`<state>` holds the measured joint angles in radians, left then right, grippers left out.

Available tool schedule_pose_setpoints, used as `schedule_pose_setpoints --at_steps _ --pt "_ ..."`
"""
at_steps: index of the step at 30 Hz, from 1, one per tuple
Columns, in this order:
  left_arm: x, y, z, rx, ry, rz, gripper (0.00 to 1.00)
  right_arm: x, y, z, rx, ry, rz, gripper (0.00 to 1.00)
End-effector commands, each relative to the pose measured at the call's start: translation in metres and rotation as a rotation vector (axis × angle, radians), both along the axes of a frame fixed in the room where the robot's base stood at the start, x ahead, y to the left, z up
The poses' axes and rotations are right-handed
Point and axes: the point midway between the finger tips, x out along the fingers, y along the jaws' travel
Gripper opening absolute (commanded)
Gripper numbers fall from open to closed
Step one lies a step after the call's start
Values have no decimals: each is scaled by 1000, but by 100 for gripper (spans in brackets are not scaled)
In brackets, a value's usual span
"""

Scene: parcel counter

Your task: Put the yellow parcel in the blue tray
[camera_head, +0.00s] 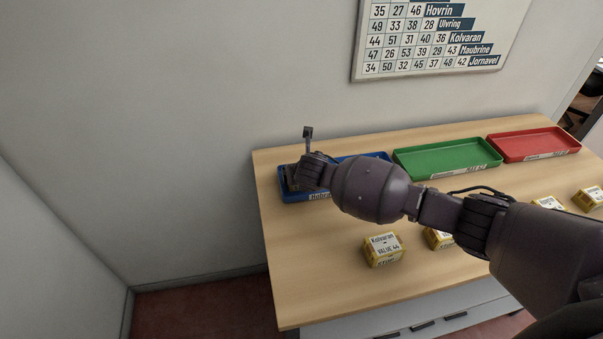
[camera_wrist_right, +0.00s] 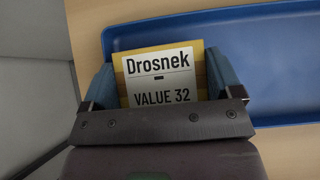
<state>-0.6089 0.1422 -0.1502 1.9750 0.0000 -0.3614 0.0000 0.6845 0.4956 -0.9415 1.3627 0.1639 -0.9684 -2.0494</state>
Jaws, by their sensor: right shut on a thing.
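A yellow parcel (camera_wrist_right: 158,76) with a white label reading "Drosnek – VALUE 32" is between the fingers of my right gripper (camera_wrist_right: 160,88), which is shut on it. In the head view my right gripper (camera_head: 291,178) is at the left end of the blue tray (camera_head: 380,156); the parcel is hidden there. In the right wrist view the blue tray (camera_wrist_right: 275,60) lies beyond and to the right of the parcel, which overlaps the tray's left end in the picture. I cannot tell how high the parcel is above it. My left gripper is not in view.
A green tray (camera_head: 450,156) and a red tray (camera_head: 535,143) stand right of the blue one. Several other yellow parcels, one labelled Kolvaran (camera_head: 383,250), lie on the wooden counter (camera_head: 310,270). A number chart (camera_head: 430,40) hangs on the wall behind.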

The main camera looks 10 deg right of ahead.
Motion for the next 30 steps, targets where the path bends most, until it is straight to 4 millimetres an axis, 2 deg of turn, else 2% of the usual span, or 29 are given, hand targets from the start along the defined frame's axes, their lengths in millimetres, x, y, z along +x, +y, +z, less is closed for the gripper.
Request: schedule_pose_setpoints --at_steps 11,12,15,24,30 --pt "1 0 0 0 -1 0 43 1 0 -4 1 -2 1 53" --pt "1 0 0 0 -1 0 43 0 0 -5 0 -1 0 86" --pt "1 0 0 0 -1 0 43 0 0 -4 0 -1 0 100" --pt "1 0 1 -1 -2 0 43 0 0 -1 1 -2 1 100" --pt "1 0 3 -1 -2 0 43 -12 0 11 1 -2 1 100"
